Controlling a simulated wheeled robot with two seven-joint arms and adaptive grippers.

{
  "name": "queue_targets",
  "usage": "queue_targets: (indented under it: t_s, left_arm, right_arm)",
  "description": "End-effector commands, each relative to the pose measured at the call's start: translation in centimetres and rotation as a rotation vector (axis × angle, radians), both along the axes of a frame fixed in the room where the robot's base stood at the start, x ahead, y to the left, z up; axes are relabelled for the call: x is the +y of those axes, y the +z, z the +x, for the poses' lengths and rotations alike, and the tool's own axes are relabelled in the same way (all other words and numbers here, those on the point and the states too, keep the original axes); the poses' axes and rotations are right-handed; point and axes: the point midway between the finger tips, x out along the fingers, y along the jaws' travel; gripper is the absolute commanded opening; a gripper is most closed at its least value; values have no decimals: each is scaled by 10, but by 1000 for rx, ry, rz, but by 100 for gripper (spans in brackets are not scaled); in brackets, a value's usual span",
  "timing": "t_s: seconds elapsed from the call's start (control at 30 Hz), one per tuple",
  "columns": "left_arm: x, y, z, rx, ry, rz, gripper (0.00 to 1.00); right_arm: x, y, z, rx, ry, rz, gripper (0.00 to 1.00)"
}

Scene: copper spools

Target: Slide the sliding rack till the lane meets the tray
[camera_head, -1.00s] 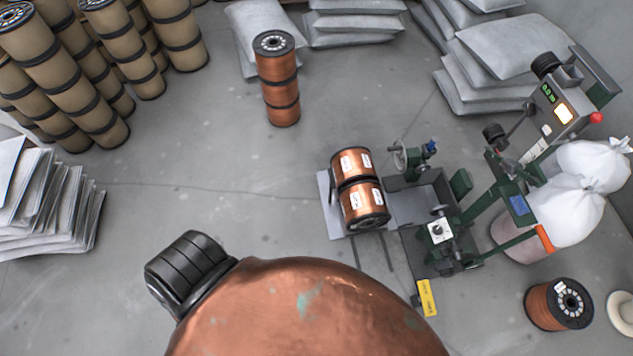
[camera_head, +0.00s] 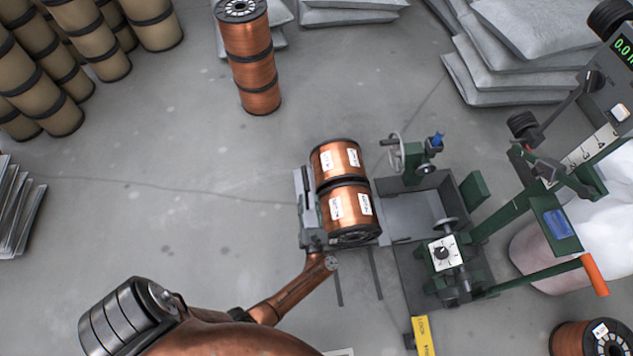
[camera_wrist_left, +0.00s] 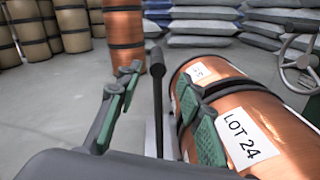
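The sliding rack (camera_head: 366,238) stands on the floor left of the machine, bearing two copper spools (camera_head: 340,162) end to end. A "LOT 24" label shows on a spool in the left wrist view (camera_wrist_left: 285,128). The grey tray (camera_head: 412,212) of the green machine lies just right of the rack; I cannot tell whether the lane lines up with it. My left gripper (camera_head: 306,196) is at the rack's left side. In the left wrist view its green-padded fingers (camera_wrist_left: 160,82) are apart, with a dark upright bar (camera_wrist_left: 157,95) between them. Contact is unclear. My right gripper is out of view.
A tall copper spool stack (camera_head: 252,62) stands behind the rack. Grey sacks (camera_head: 515,50) lie at the back right. Tan rolls (camera_head: 85,35) stand at the back left. Two dark floor rails (camera_head: 375,272) run in front of the rack.

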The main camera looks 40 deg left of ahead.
Motion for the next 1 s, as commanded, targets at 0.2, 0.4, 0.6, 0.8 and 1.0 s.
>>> queue_targets:
  t_s: [0.2,0.4,0.6,0.8,1.0]
  left_arm:
    - [12,-2,9,-71,49,-62,34]
    - [36,-2,29,-67,47,-58,34]
    - [55,-3,46,-66,46,-60,34]
    - [62,-1,53,-66,45,-59,34]
    - [63,-1,53,-66,45,-59,34]
  right_arm:
    - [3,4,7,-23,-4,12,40]
    - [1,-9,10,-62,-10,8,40]
    - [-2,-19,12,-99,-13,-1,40]
    - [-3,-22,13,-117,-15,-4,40]
    - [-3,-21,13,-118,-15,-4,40]
